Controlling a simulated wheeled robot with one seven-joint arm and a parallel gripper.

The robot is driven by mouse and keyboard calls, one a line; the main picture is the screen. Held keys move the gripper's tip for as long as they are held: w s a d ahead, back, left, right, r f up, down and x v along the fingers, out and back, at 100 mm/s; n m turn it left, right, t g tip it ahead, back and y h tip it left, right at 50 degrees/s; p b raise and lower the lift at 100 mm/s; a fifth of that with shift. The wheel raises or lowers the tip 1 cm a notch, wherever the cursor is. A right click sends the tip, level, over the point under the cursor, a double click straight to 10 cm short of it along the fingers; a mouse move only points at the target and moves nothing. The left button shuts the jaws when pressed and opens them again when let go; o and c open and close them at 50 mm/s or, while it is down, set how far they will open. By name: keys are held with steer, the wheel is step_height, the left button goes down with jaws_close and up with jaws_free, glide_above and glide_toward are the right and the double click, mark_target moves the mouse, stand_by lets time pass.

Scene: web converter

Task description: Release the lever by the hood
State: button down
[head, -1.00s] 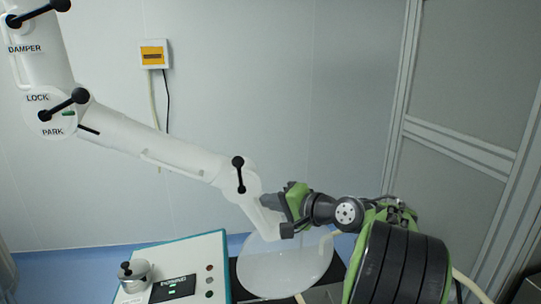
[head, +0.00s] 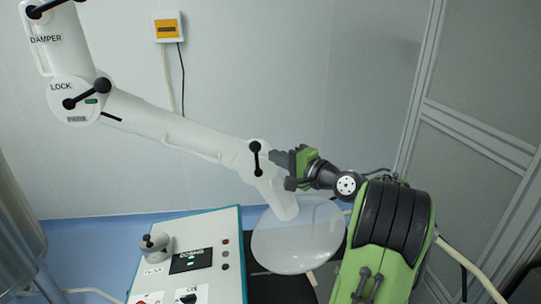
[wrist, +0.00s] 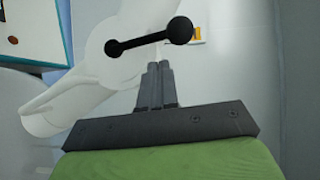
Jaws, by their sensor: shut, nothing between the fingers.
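The lever by the hood is a black bar with a round knob at each end (head: 256,159), on the lower joint of the white extraction arm (head: 170,130). It stands nearly upright in the head view. The translucent round hood (head: 295,245) hangs below that joint. My gripper (head: 274,157) is just right of the lever, fingers pointing left at it. In the wrist view the closed fingers (wrist: 157,66) lie together with nothing between them, and the lever (wrist: 150,38) shows just beyond their tips. Contact cannot be told.
Two similar black levers sit higher up the arm, one by LOCK (head: 87,93) and one by DAMPER (head: 49,8). A control panel (head: 190,262) stands below left. A yellow wall box (head: 167,27) and a grey partition (head: 470,120) are behind.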

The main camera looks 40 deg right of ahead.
mark_target(257, 155)
steer(key=shift+w+a, duration=0.65)
steer(key=shift+a, duration=0.25)
steer(key=shift+f, duration=0.1)
steer(key=shift+w+a+r+n+g+p, duration=0.35)
steer(key=shift+w+a+n+g+p, duration=0.2)
steer(key=shift+a, duration=0.2)
steer(key=shift+s+r, duration=0.1)
steer(key=shift+r, duration=0.05)
